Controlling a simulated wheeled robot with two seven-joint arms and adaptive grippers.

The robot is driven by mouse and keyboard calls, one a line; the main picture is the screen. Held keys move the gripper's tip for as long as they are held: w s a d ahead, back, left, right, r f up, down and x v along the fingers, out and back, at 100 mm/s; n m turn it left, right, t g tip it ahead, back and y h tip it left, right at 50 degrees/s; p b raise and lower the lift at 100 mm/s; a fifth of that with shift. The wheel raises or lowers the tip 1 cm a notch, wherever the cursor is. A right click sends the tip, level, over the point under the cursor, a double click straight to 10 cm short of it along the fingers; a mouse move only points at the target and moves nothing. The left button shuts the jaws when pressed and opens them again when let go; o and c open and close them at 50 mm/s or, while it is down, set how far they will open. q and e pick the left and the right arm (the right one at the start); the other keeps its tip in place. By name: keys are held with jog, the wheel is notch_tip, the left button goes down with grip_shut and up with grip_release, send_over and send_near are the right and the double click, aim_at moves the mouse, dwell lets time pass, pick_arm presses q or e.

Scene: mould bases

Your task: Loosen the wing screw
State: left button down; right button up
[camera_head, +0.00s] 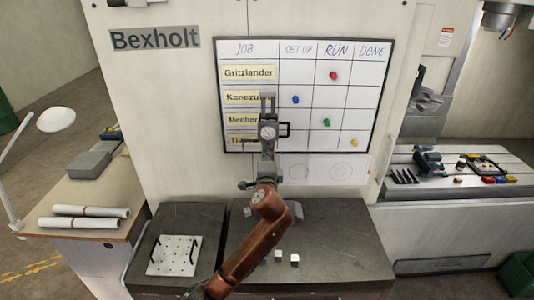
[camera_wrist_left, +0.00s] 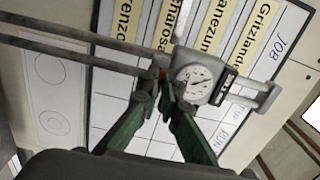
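A grey dial caliper (camera_head: 268,131) is up in front of the whiteboard, at the end of my left arm. In the left wrist view the caliper (camera_wrist_left: 194,84) has a round white dial, a slotted frame to its right and two long bars running left. The green fingers of my left gripper (camera_wrist_left: 168,88) come together at the caliper beside the dial and appear shut on it. A small part (camera_wrist_left: 161,62) stands at the frame near the fingertips. I cannot tell whether it is the wing screw. My right gripper is not in view.
The whiteboard (camera_head: 345,75) with coloured magnets is behind the caliper. Below are a dark bench top (camera_head: 345,240), two small light blocks (camera_head: 294,260) and a white perforated plate (camera_head: 173,256). A side table (camera_head: 125,172) carries paper rolls (camera_head: 85,211).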

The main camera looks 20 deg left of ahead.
pick_arm(q)
jog(key=shift+r, duration=0.15)
jog(key=c, duration=2.2)
grip_release()
jog(key=shift+o, duration=0.2)
jog(key=v, duration=1.2)
